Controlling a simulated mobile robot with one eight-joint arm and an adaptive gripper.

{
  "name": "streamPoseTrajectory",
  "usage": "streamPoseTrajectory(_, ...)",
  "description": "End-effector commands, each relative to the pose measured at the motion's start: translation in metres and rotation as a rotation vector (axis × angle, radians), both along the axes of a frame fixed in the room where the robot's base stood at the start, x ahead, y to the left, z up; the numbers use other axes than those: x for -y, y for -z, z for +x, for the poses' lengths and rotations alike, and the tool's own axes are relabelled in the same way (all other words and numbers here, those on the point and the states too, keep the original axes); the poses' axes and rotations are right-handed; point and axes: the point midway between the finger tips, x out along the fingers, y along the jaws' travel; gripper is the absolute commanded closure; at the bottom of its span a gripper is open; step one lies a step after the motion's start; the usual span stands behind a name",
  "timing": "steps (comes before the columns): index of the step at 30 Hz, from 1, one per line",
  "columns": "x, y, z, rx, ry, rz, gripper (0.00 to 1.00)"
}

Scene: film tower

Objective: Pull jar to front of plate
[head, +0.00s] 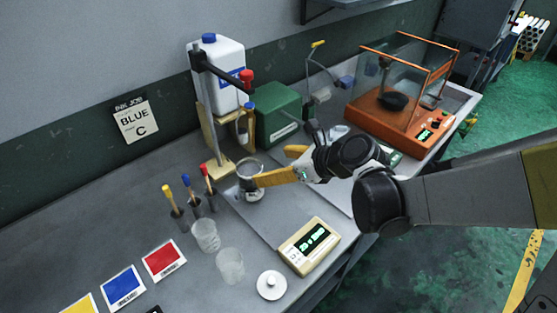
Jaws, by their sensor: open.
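A clear glass jar (248,184) stands upright toward the back of the grey scale plate (262,222), below the arm of the dispensing stand. It seems to have something dark inside. My gripper (271,166) reaches in from the right with its two yellow fingers apart. The near finger's tip is at the jar's right side and overlaps it in the picture; I cannot tell whether they touch. The far finger lies behind and to the right of the jar. The front of the plate, beside the yellow display unit (310,245), is bare.
Two empty beakers (206,235) stand left of the plate, and a white lid (271,285) lies at the front. The stand (217,135) with a white jug (217,75) and a green box (278,112) are behind. An orange balance case (398,125) is at the right.

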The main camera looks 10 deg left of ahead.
Motion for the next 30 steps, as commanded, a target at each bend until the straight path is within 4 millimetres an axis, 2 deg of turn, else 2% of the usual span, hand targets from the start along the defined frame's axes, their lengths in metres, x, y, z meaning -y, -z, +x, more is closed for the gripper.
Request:
streamPoseTrajectory(8,-0.015,0.014,0.008,0.002,-0.002,-0.002,0.09)
streamPoseTrajectory(21,-0.068,0.055,0.038,0.002,-0.002,-0.002,0.09)
streamPoseTrajectory(30,-0.078,0.061,0.044,0.001,0.000,-0.002,0.09)
